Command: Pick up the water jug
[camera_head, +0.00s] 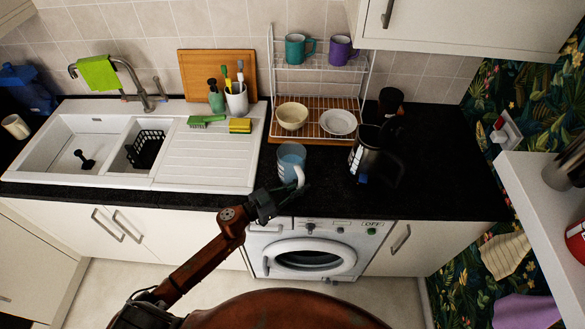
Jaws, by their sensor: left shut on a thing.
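The water jug (290,160) is a clear, bluish jug with a white handle at its front right. It appears upright at the front of the black countertop, left of the kettle; I cannot tell whether it touches the counter. My left gripper (284,193) reaches up from below and is shut on the lower part of the jug's handle. The fingertips are dark and small, so the exact contact is hard to see. My right gripper is not in view.
A metal kettle (366,157) stands right of the jug. Behind is a wire dish rack (318,98) with a bowl (292,115), a plate and mugs. A white sink (78,145) lies left. The black counter (450,180) is clear at right.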

